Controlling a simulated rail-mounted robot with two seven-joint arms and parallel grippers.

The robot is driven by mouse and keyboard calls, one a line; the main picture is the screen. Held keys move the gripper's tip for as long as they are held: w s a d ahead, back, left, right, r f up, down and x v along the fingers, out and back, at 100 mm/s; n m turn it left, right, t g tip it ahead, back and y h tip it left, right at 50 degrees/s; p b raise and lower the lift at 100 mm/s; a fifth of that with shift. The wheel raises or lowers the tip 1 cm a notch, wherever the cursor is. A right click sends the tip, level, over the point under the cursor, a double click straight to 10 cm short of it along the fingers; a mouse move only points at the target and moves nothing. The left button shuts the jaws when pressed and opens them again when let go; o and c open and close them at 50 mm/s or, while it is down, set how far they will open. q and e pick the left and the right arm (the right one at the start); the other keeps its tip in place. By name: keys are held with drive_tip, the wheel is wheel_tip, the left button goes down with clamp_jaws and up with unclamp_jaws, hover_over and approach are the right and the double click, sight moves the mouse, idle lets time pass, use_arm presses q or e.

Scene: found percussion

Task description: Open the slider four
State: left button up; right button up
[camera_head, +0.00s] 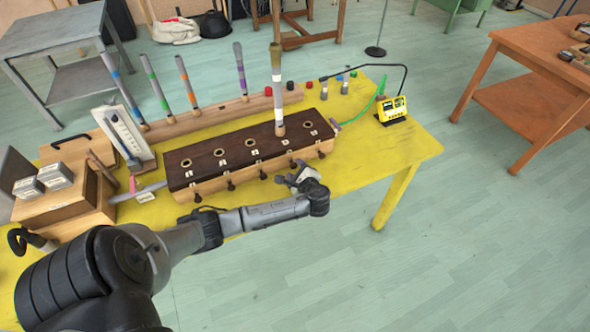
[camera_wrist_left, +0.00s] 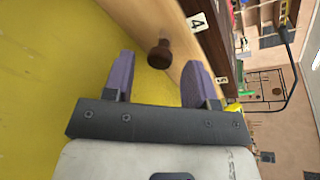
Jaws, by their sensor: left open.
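The long wooden box (camera_head: 215,185) with a dark top has a row of round holes, small number labels and dark knobs along its front. The slider four knob (camera_wrist_left: 160,54) is a round dark brown knob beside the label 4 (camera_wrist_left: 198,22) in the left wrist view. It also shows on the box front in the head view (camera_head: 293,162). My left gripper (camera_wrist_left: 158,80) is open, its two purple fingers on either side of the line to the knob. The knob lies just beyond the fingertips, and contact cannot be made out. In the head view the left gripper (camera_head: 297,174) is at the box front.
A banded tube (camera_head: 277,90) stands upright at the fourth hole. Other coloured tubes stand in a wooden rail (camera_head: 205,119) behind. A yellow device (camera_head: 392,109) sits at the right of the yellow table (camera_head: 400,150). Wooden boxes (camera_head: 65,205) stand at the left.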

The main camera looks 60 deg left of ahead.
use_arm(q)
drive_tip(key=shift+x, duration=0.9)
clamp_jaws()
